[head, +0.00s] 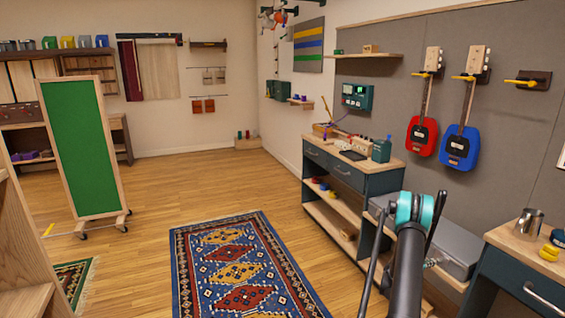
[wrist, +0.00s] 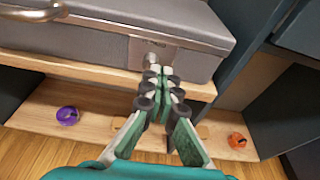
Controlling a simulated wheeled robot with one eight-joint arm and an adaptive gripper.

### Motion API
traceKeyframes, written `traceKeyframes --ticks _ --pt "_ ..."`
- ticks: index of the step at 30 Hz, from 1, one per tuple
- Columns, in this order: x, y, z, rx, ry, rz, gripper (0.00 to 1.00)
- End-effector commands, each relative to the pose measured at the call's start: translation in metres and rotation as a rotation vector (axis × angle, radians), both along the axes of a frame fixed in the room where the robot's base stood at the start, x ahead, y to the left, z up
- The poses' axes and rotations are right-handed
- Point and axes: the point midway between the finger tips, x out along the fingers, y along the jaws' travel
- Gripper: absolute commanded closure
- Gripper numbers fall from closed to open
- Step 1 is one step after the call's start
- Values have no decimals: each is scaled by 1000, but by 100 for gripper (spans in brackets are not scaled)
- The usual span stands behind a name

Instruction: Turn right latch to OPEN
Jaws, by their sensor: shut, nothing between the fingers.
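A grey metal case (head: 456,244) lies on a bench shelf to the right of my arm in the head view. In the wrist view the case (wrist: 190,18) fills the top, with its curved handle (wrist: 32,12) at the upper left. The right latch (wrist: 151,58), a small metal knob on a plate, is on the case's front face. My gripper (wrist: 161,76) is shut and empty, its fingertips just in front of the latch. I cannot tell whether they touch it. The fingertips partly cover the latch, and its marking is not readable.
Below the case, a lower wooden shelf (wrist: 98,117) holds a purple roll (wrist: 67,116) and an orange roll (wrist: 237,140). A dark cabinet side stands close on the right of the case. In the head view, a patterned rug (head: 240,270) lies on open floor to the left.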

Motion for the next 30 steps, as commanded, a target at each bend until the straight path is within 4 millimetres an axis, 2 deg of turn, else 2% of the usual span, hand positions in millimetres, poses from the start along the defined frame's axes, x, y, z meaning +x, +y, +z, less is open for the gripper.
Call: traceKeyframes --ticks 5,14,26,30 --pt "-3 9 0 0 0 1 100" --pt "-3 9 1 6 2 0 100" --pt "17 23 3 215 88 -1 100" --pt "21 18 2 233 96 0 100"
